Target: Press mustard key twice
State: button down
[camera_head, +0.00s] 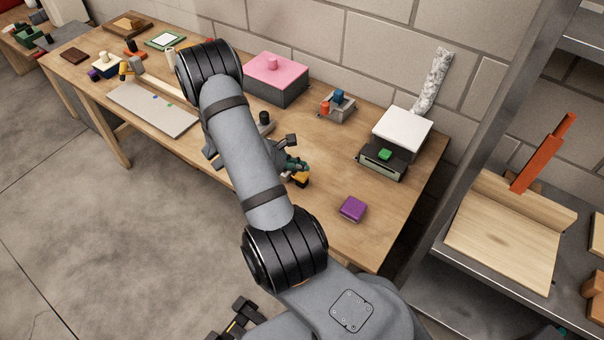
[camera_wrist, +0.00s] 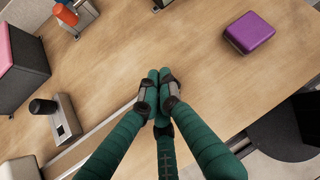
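My gripper (camera_head: 297,168) hangs above the right half of the wooden table. In the wrist view its dark green fingers (camera_wrist: 158,88) come together at the tips, with nothing seen between them. I cannot single out a mustard key for sure. A small mustard-yellow patch (camera_head: 301,179) shows right beside the gripper in the head view; I cannot tell whether it belongs to the gripper. A yellow upright piece (camera_head: 125,68) stands at the left of the table, far from the gripper. No mustard key is clear in the wrist view.
A purple block (camera_head: 352,209) lies right of the gripper. A pink-topped box (camera_head: 276,78), a grey block with orange and blue parts (camera_head: 337,106) and a white-topped device with a green button (camera_head: 384,154) stand behind. A black knob (camera_wrist: 43,107) is left. Bare wood surrounds the fingertips.

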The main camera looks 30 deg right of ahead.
aim_at(300, 175)
jog(key=shift+f, duration=0.15)
jog(key=shift+f+b, duration=0.3)
jog(key=shift+b, duration=0.2)
jog(key=shift+f+b, duration=0.6)
dwell(0.8)
jog(key=shift+r, duration=0.2)
jog(key=shift+r+p, duration=0.85)
jog(key=shift+r, duration=0.1)
notch_tip(300, 175, up, 5)
jog(key=p, duration=0.4)
dwell(1.8)
